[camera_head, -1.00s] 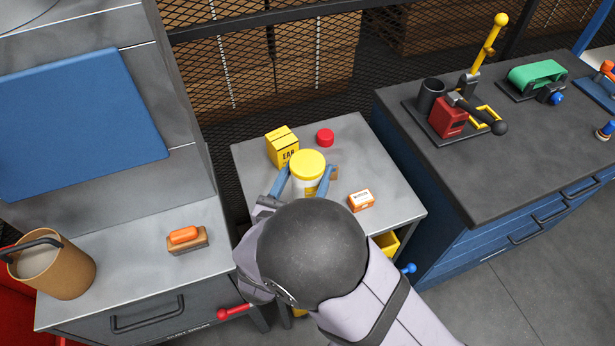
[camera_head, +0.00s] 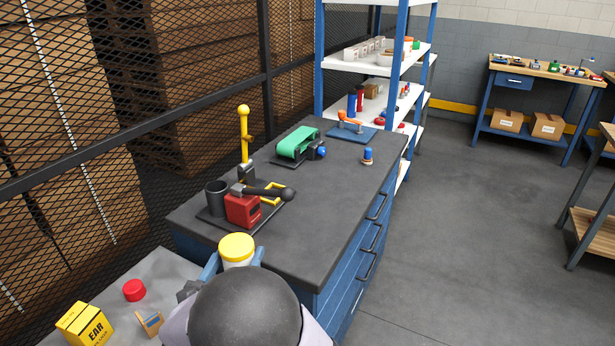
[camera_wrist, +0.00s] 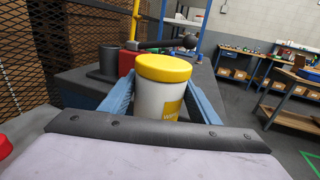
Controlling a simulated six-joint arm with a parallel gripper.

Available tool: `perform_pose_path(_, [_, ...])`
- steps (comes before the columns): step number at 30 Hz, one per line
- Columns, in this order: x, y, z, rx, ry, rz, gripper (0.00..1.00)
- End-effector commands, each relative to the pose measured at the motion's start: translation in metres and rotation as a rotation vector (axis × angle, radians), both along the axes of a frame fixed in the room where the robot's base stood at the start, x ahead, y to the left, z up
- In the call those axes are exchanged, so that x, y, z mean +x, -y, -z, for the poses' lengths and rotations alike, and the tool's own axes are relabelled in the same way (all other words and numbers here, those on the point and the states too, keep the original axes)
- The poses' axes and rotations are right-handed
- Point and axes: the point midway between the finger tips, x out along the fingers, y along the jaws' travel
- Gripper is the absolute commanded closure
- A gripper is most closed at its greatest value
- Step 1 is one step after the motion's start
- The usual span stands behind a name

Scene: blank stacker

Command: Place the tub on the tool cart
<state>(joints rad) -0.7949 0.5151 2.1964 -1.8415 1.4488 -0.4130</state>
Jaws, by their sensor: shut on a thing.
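The tub (camera_head: 237,250) is white with a yellow lid and looks upright. It also shows in the wrist view (camera_wrist: 160,95), with part of a yellow label. My gripper (camera_head: 235,260) has its two blue fingers (camera_wrist: 163,88) shut on the tub's sides. In the head view, my dark wrist hides the tub's lower part. Behind the tub stands a blue drawer unit with a dark top (camera_head: 315,225), likely the tool cart. The tub overlaps its near edge in the picture; its height above the top is unclear.
A red press with a black handle (camera_head: 242,208), a black cup (camera_head: 216,198), a green belt device (camera_head: 297,142) and a blue-topped piece (camera_head: 367,156) stand on the dark top. The grey table (camera_head: 165,270) holds a red cap (camera_head: 134,290) and yellow box (camera_head: 86,325). Bare dark surface lies front right.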

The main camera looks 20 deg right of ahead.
Motion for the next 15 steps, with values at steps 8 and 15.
perform_pose_path(8, [0.014,0.133,-0.009,0.003,0.006,0.249,0.72])
perform_pose_path(15, [0.007,0.196,-0.019,0.0,0.004,0.338,0.72])
